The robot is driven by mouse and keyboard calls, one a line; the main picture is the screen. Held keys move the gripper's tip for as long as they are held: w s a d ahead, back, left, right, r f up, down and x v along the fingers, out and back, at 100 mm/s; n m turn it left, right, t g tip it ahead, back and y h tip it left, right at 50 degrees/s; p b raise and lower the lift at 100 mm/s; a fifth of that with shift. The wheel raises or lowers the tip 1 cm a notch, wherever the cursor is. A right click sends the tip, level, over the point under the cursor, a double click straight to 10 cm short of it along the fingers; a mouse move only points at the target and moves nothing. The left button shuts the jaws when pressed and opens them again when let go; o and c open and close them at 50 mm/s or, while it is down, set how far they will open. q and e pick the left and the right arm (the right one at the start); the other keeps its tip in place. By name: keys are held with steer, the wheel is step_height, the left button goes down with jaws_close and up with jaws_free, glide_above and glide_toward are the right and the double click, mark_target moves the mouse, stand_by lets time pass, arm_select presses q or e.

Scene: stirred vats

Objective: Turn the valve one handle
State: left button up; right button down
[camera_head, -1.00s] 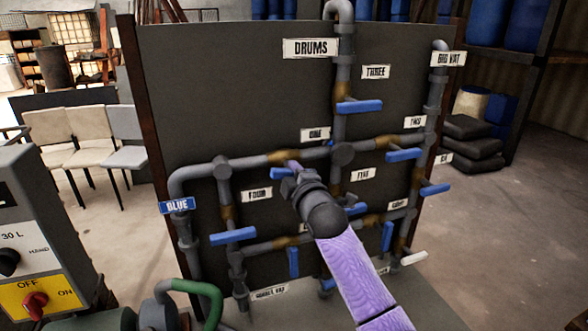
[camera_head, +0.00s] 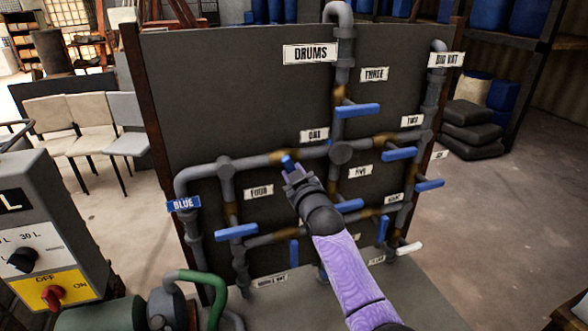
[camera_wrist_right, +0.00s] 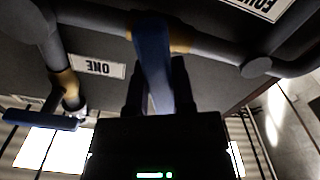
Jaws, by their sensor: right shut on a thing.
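The valve one handle (camera_head: 287,160) is a blue lever on the brass valve in the upper horizontal pipe, below the label ONE (camera_head: 314,135). Most of it is hidden by my right gripper in the head view. In the right wrist view the blue handle (camera_wrist_right: 151,50) runs from the pipe down between the dark fingers. My right gripper (camera_head: 291,173) is shut on this handle; its fingers also show in the right wrist view (camera_wrist_right: 157,85). My left gripper is not in view.
Other blue levers sit close by, including those beneath THREE (camera_head: 358,110) and TWO (camera_head: 399,154), and one near FOUR (camera_head: 236,232). Pipes cover the dark panel (camera_head: 240,90). A control box (camera_head: 50,230) and a green hose (camera_head: 200,280) stand at the lower left.

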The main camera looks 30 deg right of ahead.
steer(key=shift+f+m+p, duration=0.1)
steer(key=shift+m+p, duration=0.5)
steer(key=shift+m, duration=1.7)
steer(key=shift+c, duration=2.3)
jaws_free()
steer(key=p+v, duration=0.1)
steer(key=v, duration=0.9)
steer(key=shift+w, duration=0.1)
